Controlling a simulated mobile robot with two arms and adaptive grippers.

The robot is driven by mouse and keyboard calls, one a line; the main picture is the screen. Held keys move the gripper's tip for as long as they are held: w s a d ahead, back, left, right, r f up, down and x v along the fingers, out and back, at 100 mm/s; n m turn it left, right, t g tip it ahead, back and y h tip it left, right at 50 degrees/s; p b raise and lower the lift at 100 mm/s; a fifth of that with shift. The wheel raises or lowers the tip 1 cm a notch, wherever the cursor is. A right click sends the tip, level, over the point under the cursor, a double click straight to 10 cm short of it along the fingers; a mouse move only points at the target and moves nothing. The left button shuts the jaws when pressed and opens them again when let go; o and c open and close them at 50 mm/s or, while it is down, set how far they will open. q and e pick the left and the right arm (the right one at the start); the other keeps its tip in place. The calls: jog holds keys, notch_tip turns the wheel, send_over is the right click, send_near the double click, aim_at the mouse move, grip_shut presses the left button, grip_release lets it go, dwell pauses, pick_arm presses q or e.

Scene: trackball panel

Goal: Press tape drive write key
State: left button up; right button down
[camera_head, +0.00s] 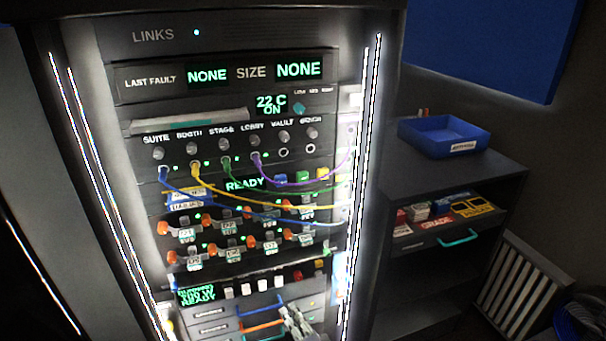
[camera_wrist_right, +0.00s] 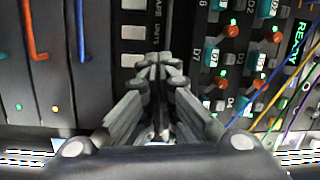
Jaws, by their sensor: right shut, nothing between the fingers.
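My right gripper (camera_head: 295,318) is low in front of the rack, just below a row of small keys. In the right wrist view its fingers (camera_wrist_right: 158,78) are shut and empty, with tips close to the key strip. A column of pale keys (camera_wrist_right: 133,32) shows beyond them. I cannot read which key is the write key. Contact with a key cannot be told. My left gripper is not in view.
Drawers with blue (camera_head: 262,308) and orange (camera_head: 262,326) handles lie below the keys. Coloured cables (camera_head: 270,205) hang across the rack above, over rows of orange-ended connectors (camera_head: 184,232). A shelf with a blue tray (camera_head: 440,139) stands at right.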

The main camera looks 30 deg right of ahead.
jog(key=w+d+r+m+t+h+p, duration=0.15)
jog(key=r+m, duration=0.25)
jog(key=r, duration=0.5)
jog(key=w+d+r+m+t+h, duration=0.1)
jog(key=d+r+m+t+h, duration=0.3)
jog(key=r, duration=0.6)
jog(key=m+g+h+p, duration=0.1)
jog(key=m+g+h, duration=0.1)
jog(key=m+h, duration=0.9)
send_near(302, 177)
jog(key=s+r+m+y, duration=0.3)
jog(key=s+r, duration=0.4)
jog(key=s, duration=0.1)
jog(key=shift+d+r+t, duration=0.1)
jog(key=shift+t, duration=0.15)
jog(key=shift+w, duration=0.1)
jog(key=w+d+b, duration=0.2)
jog(key=w+b, duration=0.2)
jog(key=w, duration=0.4)
jog(key=shift+w+b, duration=0.25)
jog(key=shift+b, duration=0.1)
